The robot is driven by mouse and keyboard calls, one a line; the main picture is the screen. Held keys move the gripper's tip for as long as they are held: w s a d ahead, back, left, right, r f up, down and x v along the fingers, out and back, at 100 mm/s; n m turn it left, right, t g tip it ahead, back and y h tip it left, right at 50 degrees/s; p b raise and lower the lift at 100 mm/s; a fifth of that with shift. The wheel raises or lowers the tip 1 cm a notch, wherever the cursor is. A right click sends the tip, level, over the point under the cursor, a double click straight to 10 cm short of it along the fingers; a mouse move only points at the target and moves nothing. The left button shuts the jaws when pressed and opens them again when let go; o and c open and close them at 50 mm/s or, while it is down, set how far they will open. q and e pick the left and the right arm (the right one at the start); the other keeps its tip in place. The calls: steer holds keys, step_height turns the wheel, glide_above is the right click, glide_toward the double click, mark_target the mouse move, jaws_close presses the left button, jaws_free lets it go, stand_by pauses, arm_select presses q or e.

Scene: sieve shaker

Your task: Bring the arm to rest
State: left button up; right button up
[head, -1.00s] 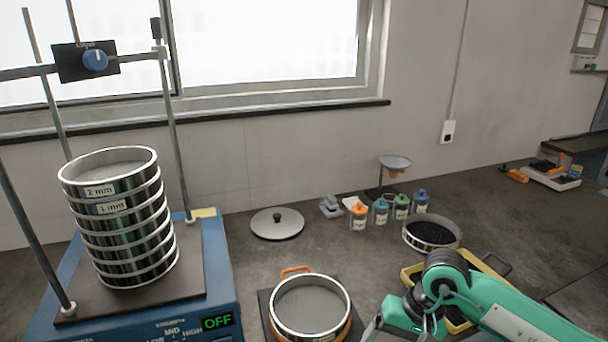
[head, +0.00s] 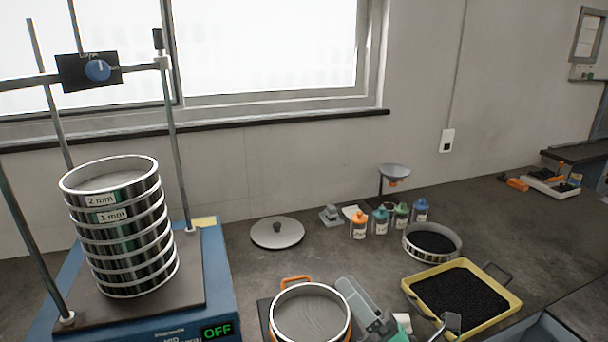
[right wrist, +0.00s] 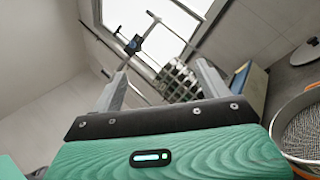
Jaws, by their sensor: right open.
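My right gripper (head: 398,302) is low in the head view, just right of a round sieve (head: 311,317) with a metal rim. Its fingers are apart with nothing between them. In the right wrist view the two grey fingers of my right gripper (right wrist: 160,76) stand wide apart, and the sieve stack and shaker show in the background beyond them. Most of the right arm is below the head view's edge. My left gripper is in neither view.
A sieve stack (head: 120,240) stands on the blue shaker (head: 220,290), whose display reads OFF. A lid (head: 277,233) lies on the bench. Bottles (head: 381,222), a dish of black grains (head: 432,243) and a yellow tray (head: 512,307) stand to the right.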

steer(key=s+d+f+m+g+h, duration=0.2)
steer(key=d+f+m+h, duration=0.6)
steer(key=f+m, duration=0.4)
steer(key=s+d+f+m+g+h, duration=0.2)
steer(key=d+f+m+h, duration=0.55)
steer(key=m, duration=0.65)
steer(key=s+f+m+g, duration=0.7)
steer(key=s+f+g, duration=0.3)
steer(key=s+f, duration=0.45)
step_height(320, 180, down, 27)
steer(key=s+g+p, duration=0.1)
steer(key=s+p, duration=0.1)
steer(key=s, duration=0.1)
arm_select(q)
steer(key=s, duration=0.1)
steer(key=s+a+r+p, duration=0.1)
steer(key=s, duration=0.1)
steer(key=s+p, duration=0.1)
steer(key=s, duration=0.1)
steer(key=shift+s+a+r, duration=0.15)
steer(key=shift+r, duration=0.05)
arm_select(e)
steer(key=s+d+f+g, duration=0.1)
steer(key=s+d+f, duration=0.1)
steer(key=s+f, duration=1.6)
steer(key=shift+s+d+f+g+h, duration=0.35)
steer(key=shift+s+h, duration=0.1)
steer(key=shift+s, duration=0.15)
